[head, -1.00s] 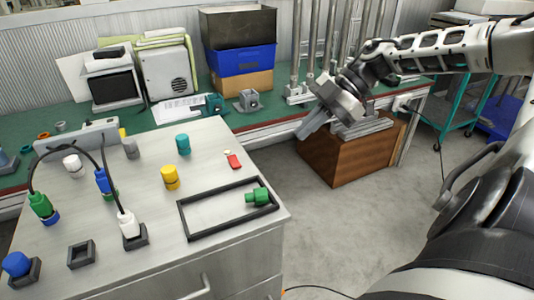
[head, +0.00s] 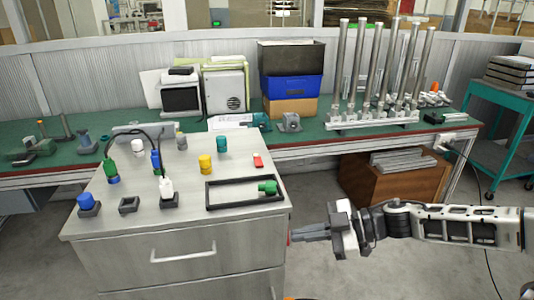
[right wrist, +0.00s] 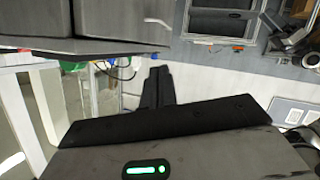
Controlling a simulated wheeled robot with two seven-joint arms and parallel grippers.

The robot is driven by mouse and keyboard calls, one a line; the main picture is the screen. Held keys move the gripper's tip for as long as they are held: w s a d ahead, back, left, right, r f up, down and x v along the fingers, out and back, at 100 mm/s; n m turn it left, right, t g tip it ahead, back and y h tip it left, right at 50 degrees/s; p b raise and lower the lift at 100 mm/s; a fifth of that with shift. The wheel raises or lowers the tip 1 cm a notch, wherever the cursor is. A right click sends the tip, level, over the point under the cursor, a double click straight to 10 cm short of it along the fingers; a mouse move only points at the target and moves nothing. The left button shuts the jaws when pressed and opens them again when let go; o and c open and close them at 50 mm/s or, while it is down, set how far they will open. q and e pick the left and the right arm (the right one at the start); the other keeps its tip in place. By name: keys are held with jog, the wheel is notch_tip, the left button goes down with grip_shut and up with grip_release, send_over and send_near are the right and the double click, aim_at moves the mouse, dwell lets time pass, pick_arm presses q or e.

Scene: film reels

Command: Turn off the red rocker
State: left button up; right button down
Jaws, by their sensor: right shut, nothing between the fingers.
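A thin red part (head: 289,236) shows at the right edge of the grey cabinet (head: 140,247), below its top; it is mostly hidden, and I cannot tell whether it is the red rocker or how it is set. A small red piece (head: 258,161) with a pale end lies on the cabinet top. My right gripper (head: 304,234) is shut and empty, pointing left, with its fingertips close to the thin red part. I cannot tell if they touch. Its dark fingers also show in the right wrist view (right wrist: 158,88). My left gripper is not in view.
The cabinet top holds a dark frame (head: 208,194) with a green piece (head: 267,187), a yellow cylinder (head: 205,164), a teal cylinder (head: 222,144) and corded plugs. A brown wooden box (head: 370,182) stands behind my right arm. Open floor lies right of the cabinet.

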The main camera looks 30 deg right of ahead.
jog(key=s+a+f+m+h, duration=0.4)
jog(key=s+a+f+m, duration=0.2)
jog(key=f, duration=0.3)
jog(key=s+a+f+m+t+h, duration=0.1)
jog(key=s+a+f+m+h, duration=0.4)
jog(key=a+f, duration=0.3)
jog(key=shift+s+a+f+m, duration=0.35)
jog(key=shift+s+a+m, duration=0.15)
jog(key=shift+s+a, duration=0.1)
